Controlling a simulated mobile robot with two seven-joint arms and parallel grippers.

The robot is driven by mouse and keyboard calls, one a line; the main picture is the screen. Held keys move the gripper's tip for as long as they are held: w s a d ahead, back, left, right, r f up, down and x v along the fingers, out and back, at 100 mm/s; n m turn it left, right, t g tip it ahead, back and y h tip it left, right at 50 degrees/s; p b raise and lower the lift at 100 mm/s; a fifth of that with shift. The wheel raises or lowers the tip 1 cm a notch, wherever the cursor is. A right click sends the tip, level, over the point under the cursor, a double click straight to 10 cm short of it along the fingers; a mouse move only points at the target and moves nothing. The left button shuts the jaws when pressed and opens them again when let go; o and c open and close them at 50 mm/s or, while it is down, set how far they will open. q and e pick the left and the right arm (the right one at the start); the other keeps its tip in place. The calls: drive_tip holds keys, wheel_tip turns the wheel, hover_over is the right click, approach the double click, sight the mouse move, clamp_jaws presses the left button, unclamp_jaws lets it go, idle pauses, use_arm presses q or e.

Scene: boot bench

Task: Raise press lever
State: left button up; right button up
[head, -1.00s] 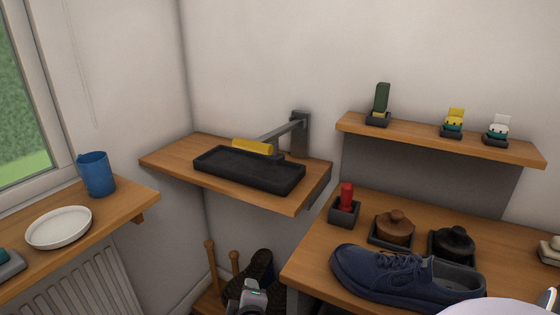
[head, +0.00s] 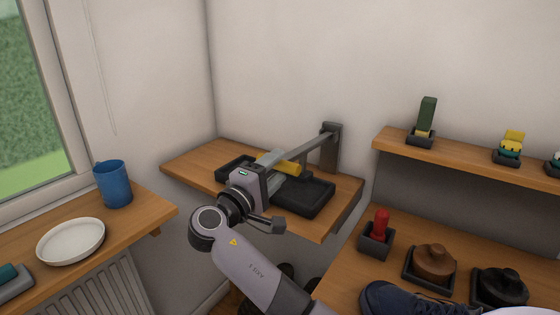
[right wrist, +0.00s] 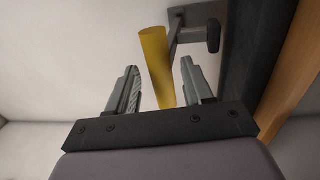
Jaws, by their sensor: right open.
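The press lever is a grey bar (head: 312,151) with a yellow handle (head: 284,163), joined to a dark upright post (head: 331,148) at the wall. The handle sits low over a black tray (head: 312,197). My right gripper (head: 274,172) is at the handle, its body hiding part of handle and tray. In the right wrist view the open fingers (right wrist: 158,76) stand on either side of the yellow handle (right wrist: 154,55) in the picture; I see no finger pressed against it. The grey bar (right wrist: 176,35) shows beyond. My left gripper is not in view.
The tray rests on a wooden corner shelf (head: 190,165). On the left ledge are a blue mug (head: 113,184) and a white plate (head: 70,241). On the right bench are a red-topped item (head: 380,224), brown and black lidded pots and a navy shoe (head: 385,297).

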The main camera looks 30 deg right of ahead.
drive_tip(key=shift+x, duration=1.05)
clamp_jaws()
